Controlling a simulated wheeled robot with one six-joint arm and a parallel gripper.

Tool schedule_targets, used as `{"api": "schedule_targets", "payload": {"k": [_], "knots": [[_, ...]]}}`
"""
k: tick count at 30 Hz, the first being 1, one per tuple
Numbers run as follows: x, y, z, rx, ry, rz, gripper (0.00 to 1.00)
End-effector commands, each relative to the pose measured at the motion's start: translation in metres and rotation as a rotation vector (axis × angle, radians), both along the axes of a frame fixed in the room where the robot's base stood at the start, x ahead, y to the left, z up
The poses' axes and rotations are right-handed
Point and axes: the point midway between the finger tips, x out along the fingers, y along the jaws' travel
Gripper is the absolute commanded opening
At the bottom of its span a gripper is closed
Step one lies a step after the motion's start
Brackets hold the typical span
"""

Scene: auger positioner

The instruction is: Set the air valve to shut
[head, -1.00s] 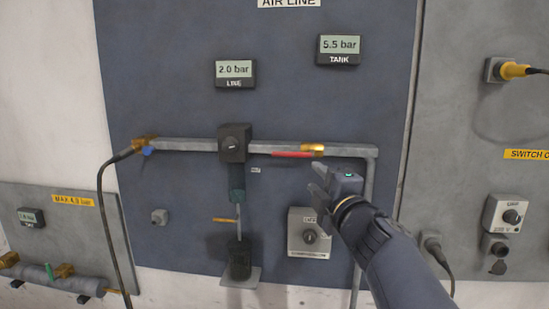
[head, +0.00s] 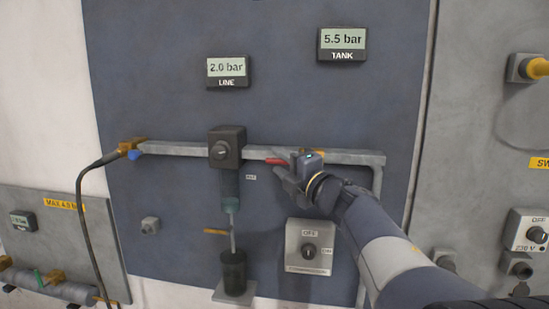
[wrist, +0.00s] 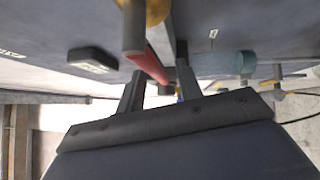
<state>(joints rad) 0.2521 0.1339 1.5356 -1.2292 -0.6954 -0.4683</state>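The air valve's red lever (head: 276,161) lies along the grey horizontal pipe, pointing left from its brass body (head: 312,152). My gripper (head: 284,168) is in front of the lever and hides its middle in the head view. In the wrist view, the two dark fingers of my gripper (wrist: 160,88) stand apart, with the red lever (wrist: 150,62) reaching into the gap between them. I cannot tell whether either finger touches it. The brass valve body (wrist: 157,10) is at the top of the wrist view.
The LINE display (head: 227,70) reads 2.0 bar and the TANK display (head: 342,42) reads 5.5 bar. A dark regulator (head: 226,147) sits on the pipe left of the lever. A switch box (head: 310,247) marked OFF is below my gripper. The panel between them is clear.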

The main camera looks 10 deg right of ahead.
Motion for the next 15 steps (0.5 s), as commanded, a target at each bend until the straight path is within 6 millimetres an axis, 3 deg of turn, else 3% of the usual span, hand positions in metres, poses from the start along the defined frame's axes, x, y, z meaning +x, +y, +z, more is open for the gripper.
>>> {"api": "schedule_targets", "payload": {"k": [6, 15], "knots": [[0.016, 0.007, 0.003, 0.000, 0.000, 0.000, 0.34], [0.017, 0.007, 0.002, 0.000, 0.000, -0.001, 0.33]]}}
